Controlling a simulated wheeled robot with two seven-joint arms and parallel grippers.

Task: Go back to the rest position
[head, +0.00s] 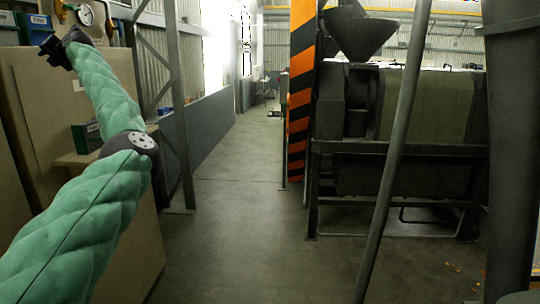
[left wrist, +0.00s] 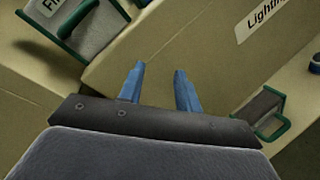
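My left arm, in a green padded sleeve, reaches up along the left side of the head view. My dark left gripper (head: 52,52) is at its far end, in front of the upper part of a beige cabinet (head: 50,125). In the left wrist view the two blue fingers of the left gripper (left wrist: 158,70) stand apart with nothing between them. Behind them are beige panels (left wrist: 190,40), one with a white label that is cut off. My right gripper does not show in either view.
A grey case with green trim (left wrist: 85,35) and a smaller one (left wrist: 262,112) are near the left gripper. A screw expeller (head: 425,105) with a hopper (head: 360,35) stands right, beside a striped orange-black pillar (head: 301,80). The middle floor (head: 240,200) is clear.

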